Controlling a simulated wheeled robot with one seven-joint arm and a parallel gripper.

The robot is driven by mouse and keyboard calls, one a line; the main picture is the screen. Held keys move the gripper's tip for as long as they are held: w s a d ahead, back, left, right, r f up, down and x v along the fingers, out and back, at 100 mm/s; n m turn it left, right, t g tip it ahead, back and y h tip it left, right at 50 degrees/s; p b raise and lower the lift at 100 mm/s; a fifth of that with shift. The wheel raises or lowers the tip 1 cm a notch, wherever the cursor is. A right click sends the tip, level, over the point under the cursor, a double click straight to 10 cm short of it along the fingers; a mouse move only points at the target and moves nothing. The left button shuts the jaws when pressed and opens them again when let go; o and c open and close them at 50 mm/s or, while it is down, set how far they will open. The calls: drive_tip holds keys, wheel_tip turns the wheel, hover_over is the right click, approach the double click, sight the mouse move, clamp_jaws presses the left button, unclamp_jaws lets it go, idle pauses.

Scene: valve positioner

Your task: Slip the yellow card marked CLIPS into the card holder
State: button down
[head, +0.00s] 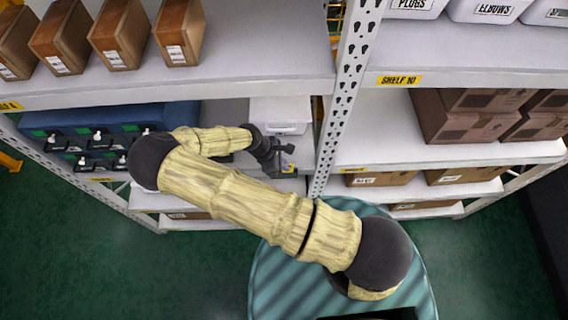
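A small yellow patch (291,168) shows at the shelf edge beside my gripper's lower finger. It may be the yellow card, but no lettering is readable on it. My gripper (287,160) is dark and reaches the front of the left bay's middle shelf, with its fingers pointing right. The fingers look spread, but they are too small to tell whether they hold the yellow patch. A white bin (280,112) stands on that shelf just behind my gripper. A grey strip on its front (284,128) may be the card holder; its details are too small to make out.
A perforated upright post (345,95) rises close to the right of my gripper. The upper shelf (230,60) overhangs the bin. Green floor (180,270) lies open in front.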

drive_tip(key=shift+f+b, duration=0.45)
drive_tip(key=shift+f, duration=0.75)
drive_tip(key=c, duration=1.6)
unclamp_jaws()
drive_tip(key=shift+r, duration=0.1)
drive_tip(key=shift+w, duration=0.1)
